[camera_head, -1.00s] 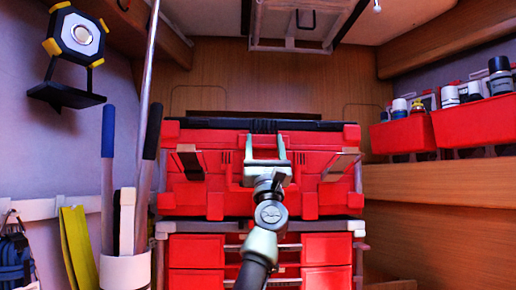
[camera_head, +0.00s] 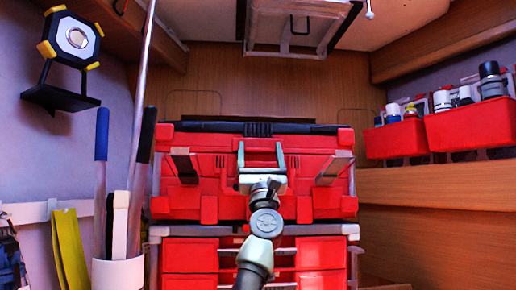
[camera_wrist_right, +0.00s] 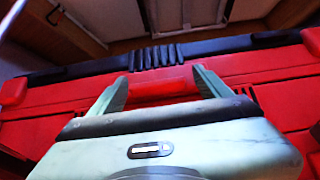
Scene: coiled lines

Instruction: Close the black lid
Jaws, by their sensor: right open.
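The black lid (camera_head: 205,127) shows edge-on as a dark strip along the top of a red toolbox (camera_head: 212,205). The lid also spans the right wrist view (camera_wrist_right: 85,65), with a ribbed middle part. From this angle I cannot tell whether it is fully down. My right gripper (camera_head: 262,150) is open in front of the toolbox's upper middle, just below the lid's edge. In the right wrist view its fingers (camera_wrist_right: 160,80) point at the box, with a red handle-like bar (camera_wrist_right: 160,88) seen between them. Contact is unclear. My left gripper is out of view.
Grey latches (camera_head: 185,165) stick out on both sides of the toolbox front. It stands on a red drawer unit (camera_head: 188,258). Red bins (camera_head: 480,124) sit on a wooden ledge at right. A white holder (camera_head: 118,273) with long poles stands at left.

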